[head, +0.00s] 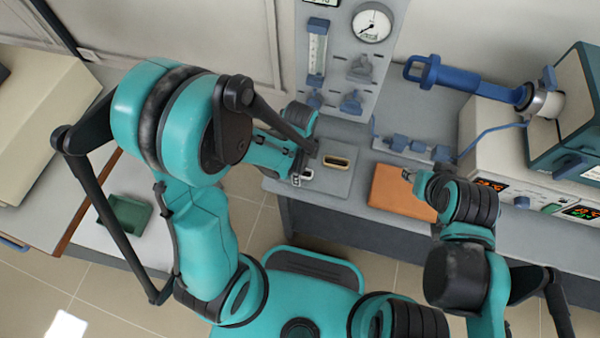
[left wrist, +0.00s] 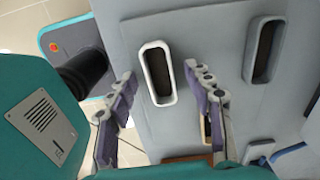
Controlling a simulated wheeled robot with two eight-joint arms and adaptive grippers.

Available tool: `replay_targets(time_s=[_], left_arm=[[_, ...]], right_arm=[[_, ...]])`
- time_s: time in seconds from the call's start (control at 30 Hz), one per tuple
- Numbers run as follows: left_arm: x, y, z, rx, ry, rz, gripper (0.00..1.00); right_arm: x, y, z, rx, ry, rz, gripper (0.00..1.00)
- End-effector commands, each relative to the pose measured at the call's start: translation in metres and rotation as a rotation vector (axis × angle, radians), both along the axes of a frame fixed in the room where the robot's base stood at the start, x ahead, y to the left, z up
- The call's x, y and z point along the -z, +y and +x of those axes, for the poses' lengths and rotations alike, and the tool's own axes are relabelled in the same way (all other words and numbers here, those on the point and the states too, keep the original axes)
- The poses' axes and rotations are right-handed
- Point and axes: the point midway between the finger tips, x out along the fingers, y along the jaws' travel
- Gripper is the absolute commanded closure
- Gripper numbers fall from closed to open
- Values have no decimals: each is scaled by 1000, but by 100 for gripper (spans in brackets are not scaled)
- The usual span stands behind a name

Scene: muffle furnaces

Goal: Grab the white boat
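The white boat (left wrist: 157,72) is a narrow, rounded trough with a white rim and dark inside. In the left wrist view it lies between the two spread fingers of my left gripper (left wrist: 159,75), with gaps on both sides. In the head view the white boat (head: 307,174) is partly hidden by my left gripper (head: 305,167), at the bench's front edge. A cream-rimmed boat (head: 335,162) sits on a grey plate to its right. My right gripper (head: 408,174) is over the orange board; its small fingers are unclear.
The orange board (head: 390,198) lies on the bench right of the grey plate (head: 341,181). A panel with a gauge (head: 372,23) stands behind. A blue-handled tool (head: 450,78) and a furnace (head: 572,110) are at right. A green tray (head: 127,213) is at left.

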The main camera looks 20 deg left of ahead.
Motion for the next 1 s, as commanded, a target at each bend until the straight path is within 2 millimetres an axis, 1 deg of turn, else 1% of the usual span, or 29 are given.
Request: replay_targets(time_s=[0.03, 0.07, 0.1, 0.17, 0.2, 0.47, 0.57, 0.67, 0.73, 0.87, 1.0], left_arm=[[0, 0, 0, 0, 0, 0, 61], [0, 0, 0, 0, 0, 0, 69], [0, 0, 0, 0, 0, 0, 80], [0, 0, 0, 0, 0, 0, 96], [0, 0, 0, 0, 0, 0, 100], [-1, 0, 0, 0, 0, 0, 100], [-4, 0, 0, 0, 0, 0, 100], [-12, 0, 0, 0, 0, 0, 100], [-21, 0, 0, 0, 0, 0, 100], [-47, 0, 0, 0, 0, 0, 100], [-64, -33, 5, 8, 0, 0, 100]], right_arm=[[0, 0, 0, 0, 0, 0, 60], [0, 0, 0, 0, 0, 0, 60], [0, 0, 0, 0, 0, 0, 60], [0, 0, 0, 0, 0, 0, 60], [0, 0, 0, 0, 0, 0, 60], [0, 0, 0, 0, 0, 0, 60], [-2, 0, 0, 0, 0, 0, 60], [-7, 0, 0, 0, 0, 0, 60], [-13, 0, 0, 0, 0, 0, 60], [-27, 0, 0, 0, 0, 0, 60], [-37, 0, 0, 0, 0, 0, 60]])
